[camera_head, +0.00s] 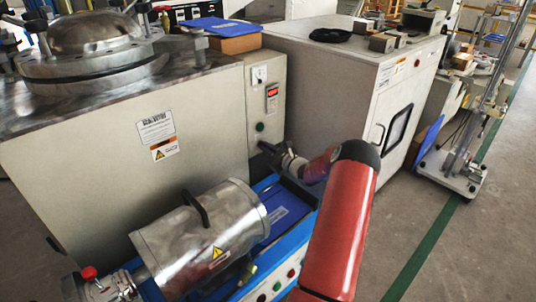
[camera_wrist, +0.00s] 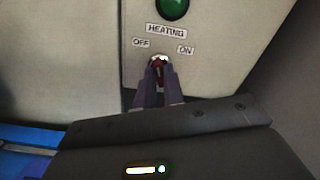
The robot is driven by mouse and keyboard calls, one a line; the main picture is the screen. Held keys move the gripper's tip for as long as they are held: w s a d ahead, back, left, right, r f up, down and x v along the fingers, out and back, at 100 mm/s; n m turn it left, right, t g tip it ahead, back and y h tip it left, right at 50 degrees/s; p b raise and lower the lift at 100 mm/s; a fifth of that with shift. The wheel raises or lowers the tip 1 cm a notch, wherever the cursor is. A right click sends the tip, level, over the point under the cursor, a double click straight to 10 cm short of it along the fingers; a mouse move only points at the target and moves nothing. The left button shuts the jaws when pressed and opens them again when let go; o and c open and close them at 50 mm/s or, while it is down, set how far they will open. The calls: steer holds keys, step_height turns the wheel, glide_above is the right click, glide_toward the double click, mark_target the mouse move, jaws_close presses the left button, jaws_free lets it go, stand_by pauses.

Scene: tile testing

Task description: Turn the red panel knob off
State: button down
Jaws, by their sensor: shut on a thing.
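The red knob (camera_wrist: 158,66) shows in the wrist view below the HEATING label, with OFF at its upper left and ON at its upper right. My gripper (camera_wrist: 159,76) is shut on the knob, with one finger on each side, and the fingers hide much of it. I cannot tell exactly which mark the knob points to. In the head view my gripper (camera_head: 267,148) reaches the lower part of the narrow beige control panel (camera_head: 262,108); the knob is hidden there.
A green lamp (camera_wrist: 173,8) sits above the label. A red display (camera_head: 272,91) is higher on the panel. A large beige cabinet (camera_head: 335,85) stands at the right.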

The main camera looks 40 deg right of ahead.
steer(key=shift+f+n+b, duration=0.1)
steer(key=shift+n+b, duration=0.4)
steer(key=shift+n, duration=0.1)
steer(key=c, duration=1.5)
jaws_free()
steer(key=s, duration=0.7)
steer(key=shift+s+d, duration=0.3)
steer(key=shift+s, duration=0.1)
steer(key=shift+n+p, duration=0.3)
